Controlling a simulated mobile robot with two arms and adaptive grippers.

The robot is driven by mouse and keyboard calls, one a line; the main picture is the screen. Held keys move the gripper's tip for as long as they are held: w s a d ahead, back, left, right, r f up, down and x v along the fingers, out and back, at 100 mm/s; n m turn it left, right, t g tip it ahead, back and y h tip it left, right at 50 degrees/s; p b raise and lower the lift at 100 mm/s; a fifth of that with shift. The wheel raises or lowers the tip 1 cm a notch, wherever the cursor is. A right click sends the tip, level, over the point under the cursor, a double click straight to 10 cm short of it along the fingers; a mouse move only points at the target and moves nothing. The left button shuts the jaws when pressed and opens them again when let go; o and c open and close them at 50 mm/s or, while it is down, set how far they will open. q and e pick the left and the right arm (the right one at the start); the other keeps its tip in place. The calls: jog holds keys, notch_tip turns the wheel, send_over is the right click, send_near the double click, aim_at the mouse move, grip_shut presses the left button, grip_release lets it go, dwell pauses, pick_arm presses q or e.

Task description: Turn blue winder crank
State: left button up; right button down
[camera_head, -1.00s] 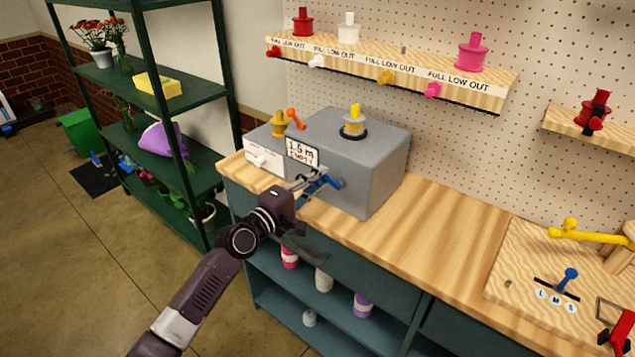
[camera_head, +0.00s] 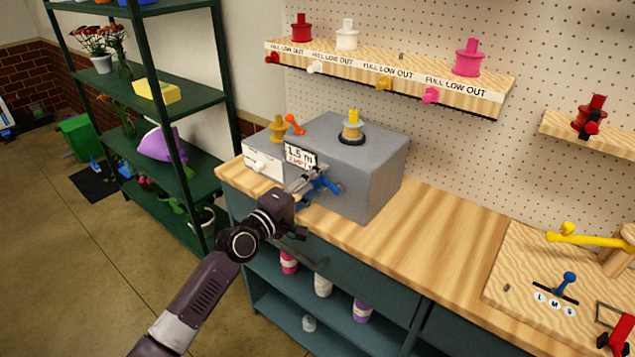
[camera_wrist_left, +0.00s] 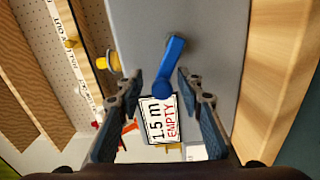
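The grey winder box (camera_head: 365,165) stands on the wooden workbench with a yellow spool (camera_head: 352,125) on top. Its blue crank (camera_head: 326,184) is on the front face; it also shows in the left wrist view (camera_wrist_left: 171,62), knob end toward the sign. The sign (camera_head: 300,156) reads "1.5 m EMPTY", and it is partly covered by the crank knob in the wrist view. My left gripper (camera_head: 312,183) is at the crank. In the wrist view its fingers (camera_wrist_left: 160,85) are spread on either side of the blue knob, with gaps visible. My right gripper is not in view.
A white-fronted box with an orange lever (camera_head: 294,124) sits left of the winder. A spool shelf (camera_head: 385,80) hangs above. A green rack (camera_head: 190,100) stands at left. The bench (camera_head: 420,225) is clear right of the winder, up to a board with a blue lever (camera_head: 568,283).

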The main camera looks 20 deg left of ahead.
pick_arm(q)
jog(key=shift+f, duration=0.15)
jog(key=shift+s+f, duration=0.1)
jog(key=shift+s+a+f, duration=0.1)
jog(key=shift+s+a, duration=0.05)
jog(key=shift+s, duration=0.15)
jog(key=v, duration=1.1)
jog(key=shift+r, duration=0.35)
jog(key=shift+s, duration=0.1)
